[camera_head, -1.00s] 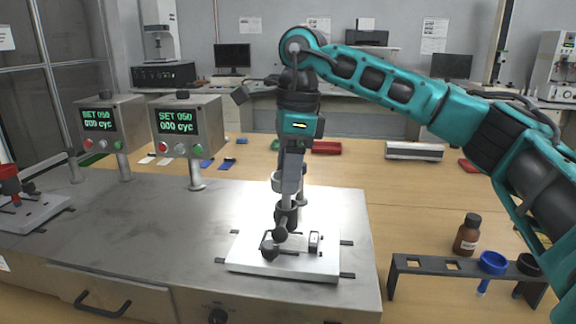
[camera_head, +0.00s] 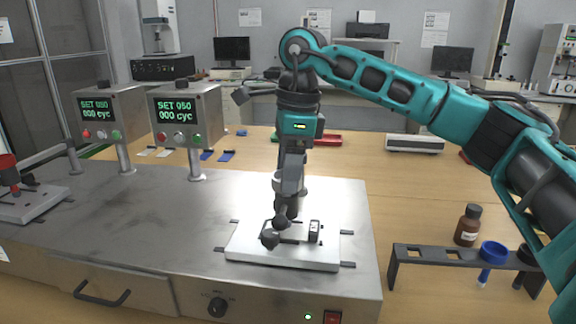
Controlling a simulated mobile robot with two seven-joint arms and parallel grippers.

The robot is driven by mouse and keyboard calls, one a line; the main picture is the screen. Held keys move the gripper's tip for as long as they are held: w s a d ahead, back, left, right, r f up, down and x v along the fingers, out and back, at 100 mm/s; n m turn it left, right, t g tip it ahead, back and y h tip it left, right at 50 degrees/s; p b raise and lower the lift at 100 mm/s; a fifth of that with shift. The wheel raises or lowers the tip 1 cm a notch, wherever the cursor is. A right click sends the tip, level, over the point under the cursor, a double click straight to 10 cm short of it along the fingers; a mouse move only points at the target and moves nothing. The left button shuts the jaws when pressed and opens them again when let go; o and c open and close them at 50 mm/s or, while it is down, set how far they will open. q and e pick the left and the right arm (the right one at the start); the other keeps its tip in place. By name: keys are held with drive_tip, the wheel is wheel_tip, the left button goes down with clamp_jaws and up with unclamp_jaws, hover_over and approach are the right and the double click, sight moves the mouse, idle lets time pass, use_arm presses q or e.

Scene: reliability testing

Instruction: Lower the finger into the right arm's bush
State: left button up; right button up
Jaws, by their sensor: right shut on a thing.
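My right gripper (camera_head: 287,192) points straight down over the white plate (camera_head: 290,262) of the test station on the steel bench. It is shut on the finger, which is mostly hidden between the jaws. Directly below the jaw tips stands a dark fixture part (camera_head: 280,213), where the right arm's bush seems to be. The bush opening is hidden by the gripper and the angle, and I cannot tell whether the finger is inside it. A second dark rounded part (camera_head: 269,239) sits lower and to the left on the plate. My left gripper is not in view.
Two control boxes reading 000 cyc (camera_head: 177,118) stand on posts at the left. A grey collar on a post partly shows behind the gripper. The bench's left middle is clear.

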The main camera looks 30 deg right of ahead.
idle(0.3)
drive_tip(key=o, duration=1.7)
drive_tip(key=shift+r+p, duration=0.25)
drive_tip(key=shift+p, duration=0.05)
drive_tip(key=r+p, duration=0.1)
drive_tip(key=r, duration=0.1)
drive_tip(key=r+p, duration=0.4)
drive_tip(key=shift+s+d, duration=0.1)
drive_tip(key=shift+d, duration=0.25)
drive_tip(key=shift+r+p, duration=0.25)
drive_tip(key=shift+p, duration=0.05)
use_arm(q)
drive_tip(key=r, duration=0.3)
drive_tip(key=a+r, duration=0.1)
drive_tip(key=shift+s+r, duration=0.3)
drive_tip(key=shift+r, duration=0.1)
